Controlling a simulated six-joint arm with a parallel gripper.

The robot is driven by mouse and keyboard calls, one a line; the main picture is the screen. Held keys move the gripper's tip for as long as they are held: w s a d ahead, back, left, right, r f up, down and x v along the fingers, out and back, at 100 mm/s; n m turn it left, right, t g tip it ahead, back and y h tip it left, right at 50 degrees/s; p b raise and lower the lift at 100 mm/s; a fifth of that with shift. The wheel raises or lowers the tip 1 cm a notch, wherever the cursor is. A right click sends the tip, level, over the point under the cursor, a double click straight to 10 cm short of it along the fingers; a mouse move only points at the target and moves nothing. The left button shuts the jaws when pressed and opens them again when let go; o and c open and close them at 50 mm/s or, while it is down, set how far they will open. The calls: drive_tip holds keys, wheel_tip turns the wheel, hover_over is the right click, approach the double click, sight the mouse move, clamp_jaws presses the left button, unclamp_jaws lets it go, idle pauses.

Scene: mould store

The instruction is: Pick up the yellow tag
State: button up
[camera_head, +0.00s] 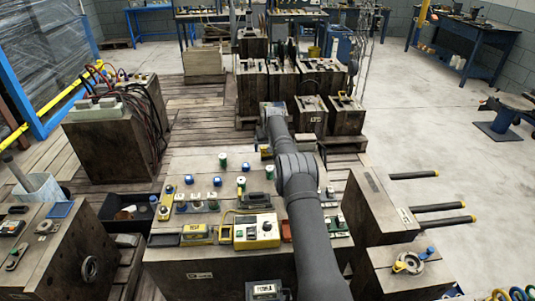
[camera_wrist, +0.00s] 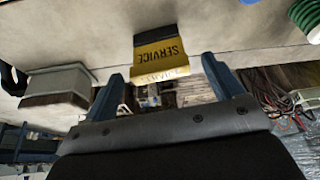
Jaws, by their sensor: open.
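The yellow tag (camera_wrist: 160,52) shows in the wrist view, with SERVICE in dark letters and a black band at its far end. It lies on the pale block top (camera_wrist: 90,30), close to the edge, and a paler lettered strip shows at its near end. My gripper (camera_wrist: 162,68) is open, with its two blue-grey fingers apart. The near end of the tag appears between the fingertips, with a gap on each side; contact cannot be told. In the head view I cannot make out the tag; my arm covers much of that area.
In the wrist view a grey box (camera_wrist: 55,92) stands left of the fingers and a green coil (camera_wrist: 306,14) lies at upper right. In the head view green spools (camera_head: 222,160), a yellow control box (camera_head: 257,231) and several small items crowd the block top. Cables (camera_head: 150,95) drape at left.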

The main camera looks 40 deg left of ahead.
drive_tip(key=shift+f, duration=0.15)
drive_tip(key=shift+c, duration=0.4)
drive_tip(key=c, duration=1)
